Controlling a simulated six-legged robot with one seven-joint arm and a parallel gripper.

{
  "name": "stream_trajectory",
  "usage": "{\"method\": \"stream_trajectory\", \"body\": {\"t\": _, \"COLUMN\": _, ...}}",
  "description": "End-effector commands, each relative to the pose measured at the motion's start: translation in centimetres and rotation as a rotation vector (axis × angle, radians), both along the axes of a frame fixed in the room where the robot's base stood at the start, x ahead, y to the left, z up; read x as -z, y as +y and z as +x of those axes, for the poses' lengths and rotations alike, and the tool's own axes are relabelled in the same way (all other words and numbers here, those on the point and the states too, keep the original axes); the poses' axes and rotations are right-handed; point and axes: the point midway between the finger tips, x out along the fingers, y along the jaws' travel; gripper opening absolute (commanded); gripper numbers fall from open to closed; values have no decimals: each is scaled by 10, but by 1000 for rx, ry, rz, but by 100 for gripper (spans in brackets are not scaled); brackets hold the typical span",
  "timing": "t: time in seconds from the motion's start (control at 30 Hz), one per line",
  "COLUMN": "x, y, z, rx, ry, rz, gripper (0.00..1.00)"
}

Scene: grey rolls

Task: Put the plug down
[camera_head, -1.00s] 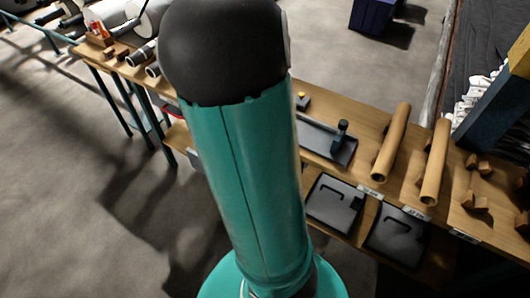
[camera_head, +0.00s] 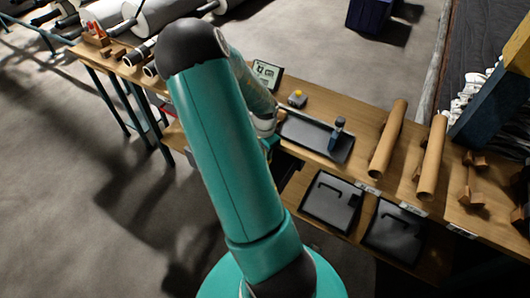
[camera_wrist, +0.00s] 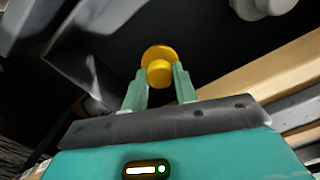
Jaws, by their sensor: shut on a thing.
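In the wrist view, my gripper (camera_wrist: 159,82) is shut on a yellow plug (camera_wrist: 158,62) with a round flange and a short round body. The plug sits between the two pale green fingertips. A dark surface lies behind it; I cannot tell whether the plug touches it. In the head view, my gripper (camera_head: 268,148) is small and partly hidden by my arm, near the left end of a dark tray (camera_head: 305,138) on the wooden bench. The plug cannot be made out in the head view.
A dark upright object (camera_head: 337,132) stands at the tray's right end. Two cardboard rolls (camera_head: 388,140) lie to the right. Black trays (camera_head: 331,203) sit on the lower shelf.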

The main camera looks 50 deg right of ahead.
Motion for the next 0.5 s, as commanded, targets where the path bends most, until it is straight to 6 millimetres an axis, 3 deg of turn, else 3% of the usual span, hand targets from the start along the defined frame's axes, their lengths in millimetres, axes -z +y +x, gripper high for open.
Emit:
{"method": "stream_trajectory", "body": {"t": 0.1, "x": 13, "y": 0, "z": -1, "rx": 2, "ry": 0, "rz": -1, "gripper": 14}}
{"method": "stream_trajectory", "body": {"t": 0.27, "x": 12, "y": 0, "z": 0, "rx": 1, "ry": -1, "rz": -1, "gripper": 14}}
{"method": "stream_trajectory", "body": {"t": 0.3, "x": 12, "y": 0, "z": 0, "rx": 1, "ry": -1, "rz": -1, "gripper": 32}}
{"method": "stream_trajectory", "body": {"t": 0.4, "x": 12, "y": 0, "z": 0, "rx": 1, "ry": -1, "rz": -1, "gripper": 50}}
{"method": "stream_trajectory", "body": {"t": 0.5, "x": 12, "y": 0, "z": 0, "rx": 1, "ry": -1, "rz": -1, "gripper": 50}}
